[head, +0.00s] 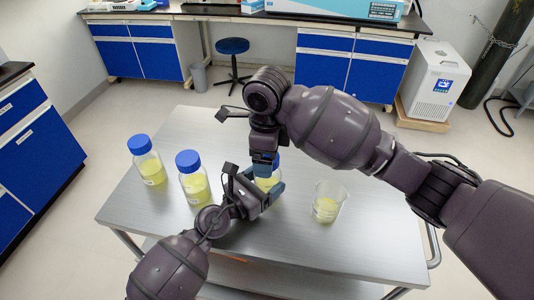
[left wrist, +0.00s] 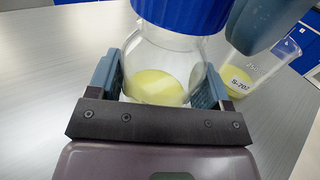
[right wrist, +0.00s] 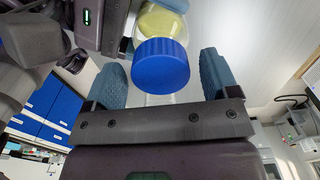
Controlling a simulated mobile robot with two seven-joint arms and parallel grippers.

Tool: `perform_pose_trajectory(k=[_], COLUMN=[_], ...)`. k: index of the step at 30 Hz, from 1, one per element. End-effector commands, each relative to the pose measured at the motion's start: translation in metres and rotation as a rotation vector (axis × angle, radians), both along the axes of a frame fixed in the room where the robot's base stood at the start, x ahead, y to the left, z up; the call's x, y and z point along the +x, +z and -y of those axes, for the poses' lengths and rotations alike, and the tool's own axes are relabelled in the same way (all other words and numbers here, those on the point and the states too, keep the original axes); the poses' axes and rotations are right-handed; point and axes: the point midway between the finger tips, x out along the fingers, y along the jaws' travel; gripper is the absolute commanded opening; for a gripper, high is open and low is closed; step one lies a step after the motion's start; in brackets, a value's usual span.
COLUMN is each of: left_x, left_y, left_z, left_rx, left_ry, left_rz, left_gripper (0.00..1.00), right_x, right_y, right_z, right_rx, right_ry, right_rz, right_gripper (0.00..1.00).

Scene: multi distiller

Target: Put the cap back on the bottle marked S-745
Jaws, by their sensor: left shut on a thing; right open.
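My left gripper (left wrist: 160,85) is shut on the body of a clear bottle (left wrist: 160,60) with yellow liquid, seen also in the head view (head: 267,183). A blue cap (left wrist: 180,12) sits on top of this bottle; how tightly cannot be told. No label shows on its visible side. My right gripper (right wrist: 162,78) is open above the bottle, with the blue cap (right wrist: 161,66) showing between its fingers and a gap on each side. Two other blue-capped bottles, one (head: 150,167) at far left and one (head: 194,187) nearer, stand upright on the table, their labels unreadable.
A beaker (head: 327,204) of yellow liquid, labelled S-702 in the left wrist view (left wrist: 240,82), stands on the steel table (head: 365,245) right of the held bottle. The table's right and front parts are clear. Blue cabinets (head: 355,75) and a stool (head: 232,47) stand beyond.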

Motion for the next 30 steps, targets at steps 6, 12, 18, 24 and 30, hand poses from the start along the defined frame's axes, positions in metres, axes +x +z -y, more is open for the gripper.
perform_pose_trajectory(k=[6,12,18,24,30], left_x=[0.000,0.000,0.000,0.000,0.000], left_y=[-0.001,-0.001,-0.001,-0.001,-0.001], left_z=[0.000,0.000,0.000,0.000,0.000], left_rx=[0.001,0.001,0.001,0.001,0.001], left_ry=[0.000,0.000,0.000,0.000,0.000], left_rz=[-0.001,-0.001,-0.001,-0.001,-0.001], left_gripper=[0.06,0.06,0.06,0.06,0.06], right_x=[0.000,0.000,0.000,0.000,0.001], right_y=[0.005,0.029,0.043,0.044,0.048], right_z=[0.000,0.000,0.000,0.000,-0.001], right_rx=[0.000,0.002,0.000,-0.001,0.000], right_ry=[0.001,0.001,0.001,0.001,0.003], right_rz=[0.000,0.001,0.000,-0.001,0.007], right_gripper=[0.80,0.80,0.80,0.80,0.77])
